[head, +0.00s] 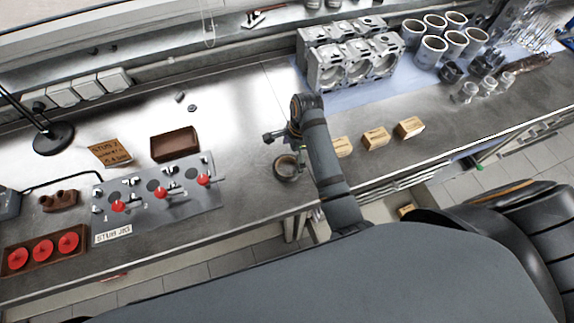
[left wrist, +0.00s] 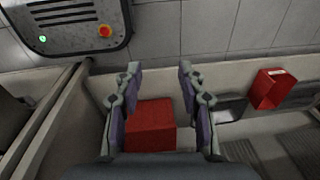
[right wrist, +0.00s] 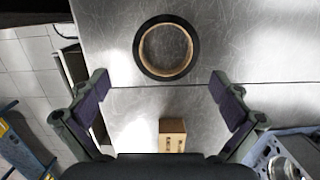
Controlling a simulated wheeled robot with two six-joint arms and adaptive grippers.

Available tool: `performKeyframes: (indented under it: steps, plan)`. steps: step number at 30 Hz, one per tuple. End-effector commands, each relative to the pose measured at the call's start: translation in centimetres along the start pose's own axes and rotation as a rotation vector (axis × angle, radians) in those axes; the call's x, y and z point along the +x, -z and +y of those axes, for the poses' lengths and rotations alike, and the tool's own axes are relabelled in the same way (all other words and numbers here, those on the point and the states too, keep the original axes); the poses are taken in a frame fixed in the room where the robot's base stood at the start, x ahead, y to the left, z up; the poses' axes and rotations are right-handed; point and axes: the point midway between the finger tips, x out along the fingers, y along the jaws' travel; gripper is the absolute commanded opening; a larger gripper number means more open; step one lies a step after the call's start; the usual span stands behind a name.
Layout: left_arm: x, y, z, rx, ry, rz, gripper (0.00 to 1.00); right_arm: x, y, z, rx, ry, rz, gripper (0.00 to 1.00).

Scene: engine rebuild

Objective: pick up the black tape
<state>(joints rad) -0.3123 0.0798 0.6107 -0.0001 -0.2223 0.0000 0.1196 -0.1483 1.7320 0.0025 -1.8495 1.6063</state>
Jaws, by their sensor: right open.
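The black tape (head: 288,179) is a dark roll with a tan inner ring, lying flat on the metal bench near its front edge. In the right wrist view the tape (right wrist: 141,50) lies beyond the fingertips, roughly centred between them. My right gripper (head: 281,150) is open above the bench, very close to the tape in the head view. My left gripper (left wrist: 158,72) is open and out of the head view. A red box (left wrist: 148,127) lies below its fingers, not held.
Small tan boxes (head: 375,138) stand right of my right arm; one (right wrist: 172,134) shows between the right fingers. A stub jig plate (head: 140,210) with red knobs is at left. Engine blocks (head: 350,62) and cylinders (head: 432,50) stand behind. Bench around the tape is clear.

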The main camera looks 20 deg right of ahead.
Motion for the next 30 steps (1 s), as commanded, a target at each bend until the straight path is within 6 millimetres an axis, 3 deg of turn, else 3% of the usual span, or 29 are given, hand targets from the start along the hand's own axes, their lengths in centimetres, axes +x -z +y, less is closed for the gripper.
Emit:
performKeyframes:
  steps: [5,8,12,18,24,30]
  plan:
    - [-0.2,0.2,0.0,0.0,0.0,0.004,0.4,1.1,0.0,0.0,-0.001,0.001,0.0,1.0]
    - [-0.7,1.6,-0.1,-0.001,0.001,0.022,0.4,1.4,-0.1,0.0,-0.001,-0.001,0.0,1.0]
    - [-2.2,3.1,-0.2,-0.002,0.001,0.045,0.4,3.5,-0.2,-0.1,-0.001,-0.003,0.0,1.0]
    - [-2.4,2.2,-0.2,-0.001,0.001,0.032,0.4,6.2,-0.1,-0.2,-0.001,0.001,-0.001,1.0]
    - [-2.3,1.4,-0.2,0.0,0.001,0.019,0.4,6.3,-0.1,-0.3,-0.001,0.002,0.0,1.0]
    - [-2.3,1.5,-0.2,-0.001,0.001,0.02,0.4,6.3,-0.1,-0.3,-0.001,0.002,0.0,0.73]
